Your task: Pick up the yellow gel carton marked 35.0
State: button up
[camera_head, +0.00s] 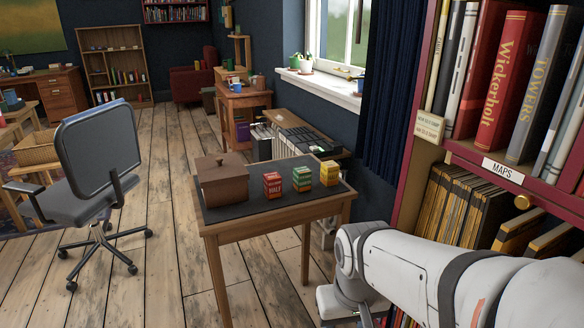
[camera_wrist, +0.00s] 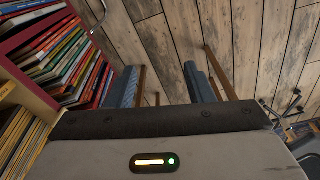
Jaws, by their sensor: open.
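The yellow carton (camera_head: 329,174) stands upright on the small wooden table (camera_head: 222,236) in the head view, rightmost of three cartons near the table's right end. Its printing is too small to read. A green carton (camera_head: 302,179) stands just left of it, and a red carton (camera_head: 272,186) stands left of that. My gripper (camera_wrist: 160,74) shows in the wrist view with its two blue-grey fingers apart and nothing between them. It points down toward the floor, away from the cartons. The cartons are not seen in the wrist view, and the gripper is outside the head view.
A brown lidded box (camera_head: 222,182) stands on the table's left part. A red bookshelf (camera_head: 466,152) packed with books rises close on the right, beside my arm. An office chair (camera_head: 98,160) is left of the table. Bare floor (camera_head: 160,240) lies between them.

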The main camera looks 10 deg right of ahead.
aim_at(330, 170)
jog(key=z, duration=3.25)
jog(key=k, duration=1.7)
jog(key=u, duration=2.2)
jog(key=i, duration=1)
